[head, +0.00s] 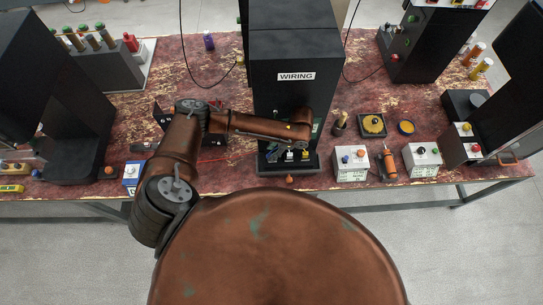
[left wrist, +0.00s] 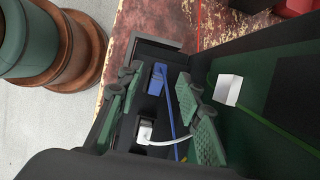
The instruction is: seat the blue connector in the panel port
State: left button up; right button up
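The blue connector (left wrist: 158,76) shows in the left wrist view, on the dark floor of the wiring station, with a blue cable (left wrist: 170,112) running from it. My left gripper (left wrist: 158,88) is open, its green pads on either side of the blue connector in the picture; I see no contact. In the head view my left arm reaches into the black wiring station (head: 292,105), and its wrist hides much of the opening. A white connector (left wrist: 145,130) with a white cable lies nearer the camera. I cannot make out the panel port clearly. My right gripper is not in view.
A white square (left wrist: 228,90) sits on a green board on the right in the left wrist view.

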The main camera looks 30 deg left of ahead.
pick_arm(q)
jog(key=shift+x, duration=1.4)
jog(key=shift+c, duration=0.3)
grip_shut()
